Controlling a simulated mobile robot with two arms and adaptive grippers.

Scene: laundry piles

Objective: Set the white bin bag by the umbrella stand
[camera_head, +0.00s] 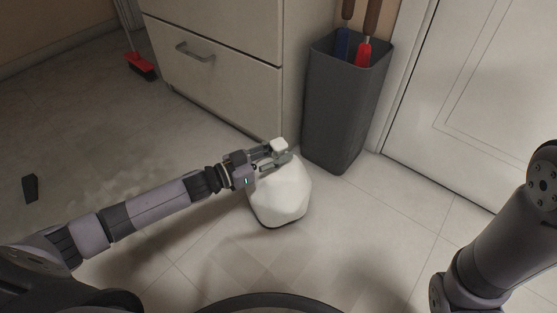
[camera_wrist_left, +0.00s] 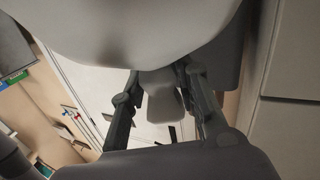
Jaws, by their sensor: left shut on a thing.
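The white bin bag (camera_head: 281,196) is a rounded, faceted white lump with a small knot on top, at the foot of the umbrella stand. My left gripper (camera_head: 279,153) is shut on its top knot. The bag's body also fills the top of the left wrist view (camera_wrist_left: 130,25), with the knot between the fingers of the left gripper (camera_wrist_left: 160,105). The umbrella stand (camera_head: 341,110) is a tall dark grey bin with a blue and a red umbrella in it. The bag is close in front of it; I cannot tell whether they touch. My right arm shows at the right, its gripper out of view.
A cream drawer cabinet (camera_head: 215,75) stands left of the stand, and a white door (camera_head: 480,95) is at the right. A red broom (camera_head: 141,65) leans at the back left. A small dark object (camera_head: 31,188) lies on the left floor. The front tiles are clear.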

